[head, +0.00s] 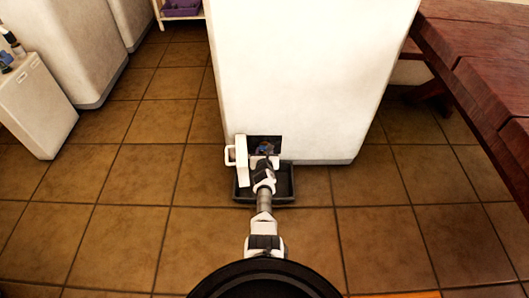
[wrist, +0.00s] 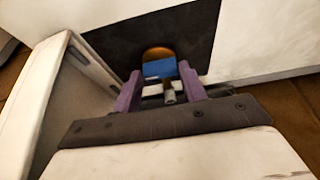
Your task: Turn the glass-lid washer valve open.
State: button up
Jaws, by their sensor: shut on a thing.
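The tall white washer (head: 305,70) stands in the middle of the head view; its lid is out of frame. A dark square opening (head: 277,142) is low on its front, with a small white door (head: 241,160) swung out to the left. My gripper (wrist: 162,88) is at this opening, its two purple fingers pointing into it. It is shut on the valve, whose blue part (wrist: 159,68) shows between the fingers, with a small grey piece in front. A round orange-brown part (wrist: 157,53) shows just behind. The fingers hide much of the valve, and its turn angle is unclear.
A black shallow tray (head: 283,190) lies on the tiled floor under the opening, below my arm. A red-brown wooden table (head: 485,75) is at the right. A small white cabinet (head: 35,105) stands at the left. Tiled floor on both sides is clear.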

jog(key=shift+d+r, duration=0.1)
jog(key=shift+d+f+m+t+y+b, duration=0.4)
jog(key=shift+m+y+b, duration=0.75)
jog(key=shift+m, duration=1.1)
jog(key=shift+d+f+m+t+y+b, duration=0.15)
jog(key=shift+m+t+y+b, duration=0.45)
jog(key=shift+m+y+b, duration=1.1)
jog(key=shift+d+f+m+t+y+b, duration=0.25)
jog(key=shift+m+t+y+b, duration=0.35)
jog(key=shift+m, duration=2.15)
jog(key=shift+a, duration=0.1)
jog(key=o, duration=1)
jog(key=shift+s, duration=0.1)
